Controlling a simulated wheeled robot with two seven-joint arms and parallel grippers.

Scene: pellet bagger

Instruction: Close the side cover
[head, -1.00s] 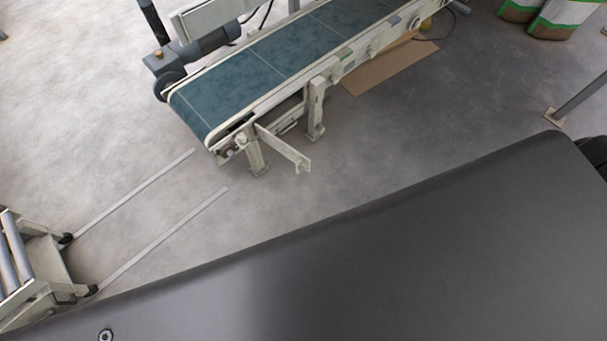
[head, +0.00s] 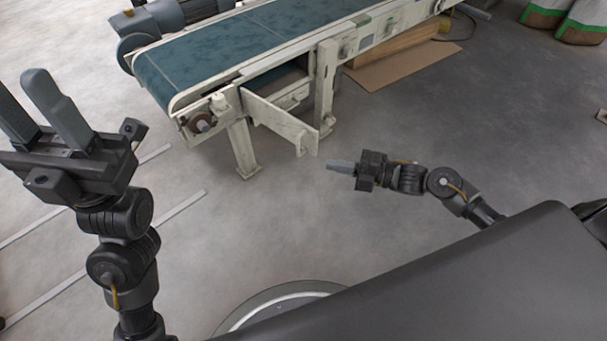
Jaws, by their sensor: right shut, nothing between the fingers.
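The side cover (head: 279,121) is a pale cream flap on the near side of the conveyor (head: 245,48), close to its left end. It stands swung out from the frame, with a dark opening behind it. My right gripper (head: 329,165) is shut and empty. It points left, just right of and below the cover's free end, with a small gap seeming to lie between them. My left gripper (head: 32,100) is raised at the left, its two fingers apart and empty, well away from the cover.
The conveyor's legs (head: 243,150) stand on the grey floor near the cover. A flat cardboard sheet (head: 405,62) lies under the belt. Green-and-brown sacks (head: 583,22) stand at the top right. Pale floor strips (head: 180,207) run at the left.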

